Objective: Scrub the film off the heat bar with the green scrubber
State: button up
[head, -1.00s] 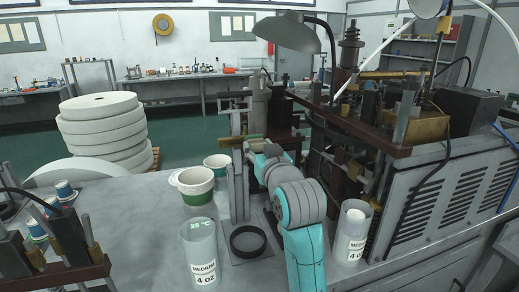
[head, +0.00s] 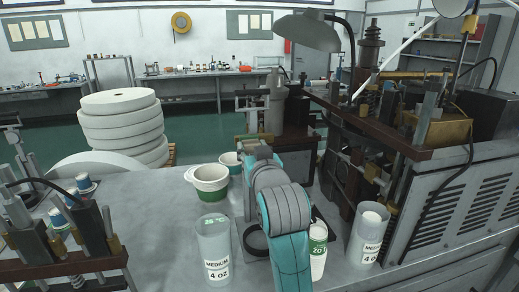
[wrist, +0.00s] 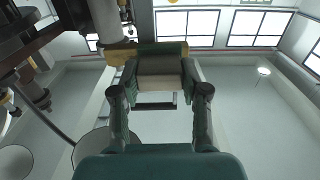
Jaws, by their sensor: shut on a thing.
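My gripper (wrist: 160,78) shows in the wrist view, its two dark green fingers closed on a block. The block, seemingly the green scrubber (wrist: 160,66), has a grey-brown face and an olive-green upper edge. A yellowish bar (wrist: 118,56), perhaps the heat bar, shows just beyond and left of the scrubber. I cannot tell whether the two touch. Any film is not discernible.
A green-banded white cup (head: 209,184) stands left of my arm. Clear 4 oz containers stand in front (head: 215,250) and at the right (head: 368,235). The dark machine (head: 430,200) bounds the right side. Fixture posts (head: 90,235) stand at left. The middle-left tabletop is clear.

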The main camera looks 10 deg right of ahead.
jog(key=shift+w+d, duration=0.1)
jog(key=shift+d, duration=2.75)
jog(key=shift+a, duration=4)
jog(key=shift+w+d, duration=0.1)
jog(key=shift+d, duration=3.9)
jog(key=shift+a, duration=4)
jog(key=shift+w+d, duration=0.1)
jog(key=shift+d, duration=3.9)
jog(key=shift+a, duration=2.05)
